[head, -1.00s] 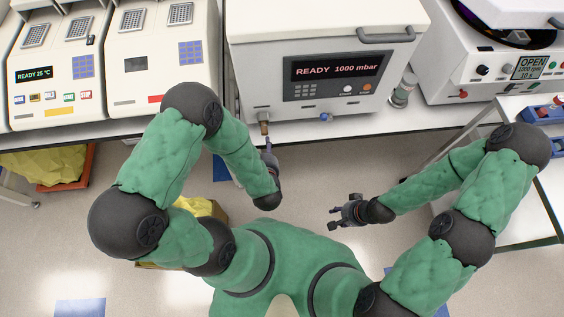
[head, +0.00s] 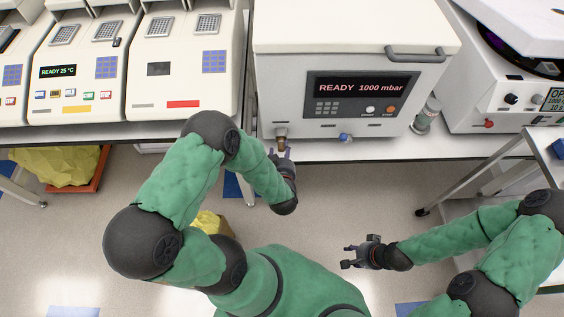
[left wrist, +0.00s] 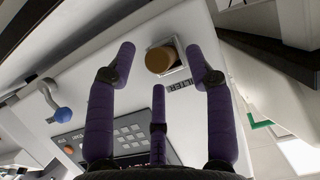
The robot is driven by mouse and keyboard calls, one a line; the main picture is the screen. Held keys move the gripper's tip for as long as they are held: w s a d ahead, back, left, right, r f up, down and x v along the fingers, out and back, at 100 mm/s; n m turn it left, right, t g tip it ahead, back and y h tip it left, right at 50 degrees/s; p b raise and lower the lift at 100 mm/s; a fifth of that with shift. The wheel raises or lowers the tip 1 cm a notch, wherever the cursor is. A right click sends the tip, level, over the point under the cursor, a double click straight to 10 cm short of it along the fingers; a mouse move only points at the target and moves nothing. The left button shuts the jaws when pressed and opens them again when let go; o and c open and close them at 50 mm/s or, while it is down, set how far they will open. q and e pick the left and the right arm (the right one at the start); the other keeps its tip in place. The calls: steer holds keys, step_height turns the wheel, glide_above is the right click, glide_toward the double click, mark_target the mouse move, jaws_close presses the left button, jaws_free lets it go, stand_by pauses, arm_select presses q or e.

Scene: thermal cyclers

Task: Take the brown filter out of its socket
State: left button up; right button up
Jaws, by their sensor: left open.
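The brown filter (left wrist: 159,60) sits in its socket on the front of the white vacuum machine (head: 345,45), above a "FILTER" label in the left wrist view. In the head view the filter (head: 281,143) shows low on the machine's front left. My left gripper (head: 279,153) is just in front of it. In the left wrist view the open fingers of my left gripper (left wrist: 160,62) stand to either side of the filter, with a gap to it. I cannot tell their exact depth. My right gripper (head: 347,257) is spread open and empty over the floor.
A blue knob (head: 345,138) is on the machine's front, right of the filter; it also shows in the left wrist view (left wrist: 62,115). Thermal cyclers (head: 185,70) stand to the left and a centrifuge (head: 510,95) to the right.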

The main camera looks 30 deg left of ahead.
arm_select(q)
steer(key=shift+x, duration=0.8)
jaws_close()
steer(key=shift+d, duration=0.1)
steer(key=shift+s+d+p, duration=0.15)
steer(key=shift+s+d, duration=0.25)
steer(key=shift+s, duration=0.3)
steer(key=shift+s+d+p, duration=0.2)
steer(key=shift+s+d, duration=0.2)
steer(key=shift+s, duration=0.3)
steer(key=shift+s+d+p, duration=0.15)
steer(key=shift+s+d, duration=0.25)
steer(key=shift+s, duration=0.25)
steer(key=shift+r, duration=0.15)
steer(key=shift+r+p, duration=1.8)
steer(key=shift+r, duration=0.05)
